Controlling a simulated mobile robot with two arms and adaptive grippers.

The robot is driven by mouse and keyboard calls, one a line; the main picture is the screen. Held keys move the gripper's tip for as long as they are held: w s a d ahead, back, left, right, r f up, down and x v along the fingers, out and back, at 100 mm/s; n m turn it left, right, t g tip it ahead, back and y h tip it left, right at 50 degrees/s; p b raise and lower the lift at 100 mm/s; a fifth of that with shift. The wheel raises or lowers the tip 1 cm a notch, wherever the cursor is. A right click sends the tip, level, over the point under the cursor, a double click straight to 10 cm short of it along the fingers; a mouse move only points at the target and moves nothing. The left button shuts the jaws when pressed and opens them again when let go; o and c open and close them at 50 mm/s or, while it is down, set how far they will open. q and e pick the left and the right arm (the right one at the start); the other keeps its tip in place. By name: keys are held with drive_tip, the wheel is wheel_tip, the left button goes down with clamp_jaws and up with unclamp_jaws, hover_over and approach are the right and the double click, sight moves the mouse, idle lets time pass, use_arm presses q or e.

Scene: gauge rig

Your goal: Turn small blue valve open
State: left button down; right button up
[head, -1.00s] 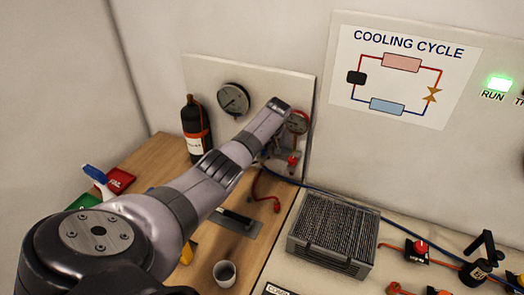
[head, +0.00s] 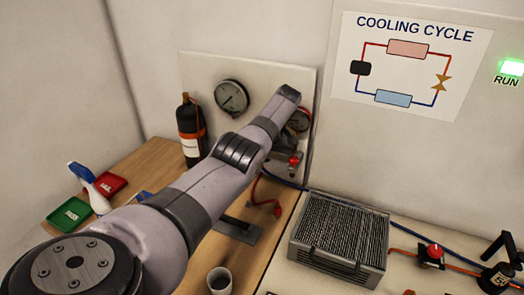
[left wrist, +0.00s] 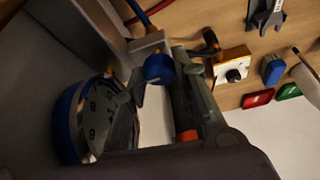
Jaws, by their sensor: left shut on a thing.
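The small blue valve knob (left wrist: 157,67) sits on a brass-coloured fitting in the left wrist view. My left gripper (left wrist: 160,84) is shut on this knob, with a finger on either side of it. A dial gauge with a blue rim (left wrist: 72,125) stands beside the fingers at the left of that view. In the head view my left arm reaches to the gauge panel (head: 206,66) and covers the blue valve, the gripper and much of the manifold. A red valve knob (head: 294,160) shows just right of the arm. My right gripper is not in view.
A round gauge (head: 231,97) is on the panel and a black bottle (head: 190,128) stands left of the arm. A finned grey unit (head: 340,238), a cup (head: 220,281) and red (head: 110,185) and green (head: 69,214) trays are nearby. A red hose (head: 270,203) hangs below the manifold.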

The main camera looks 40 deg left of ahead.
use_arm(q)
drive_tip(key=c, duration=1.3)
unclamp_jaws()
drive_tip(key=shift+r, duration=0.1)
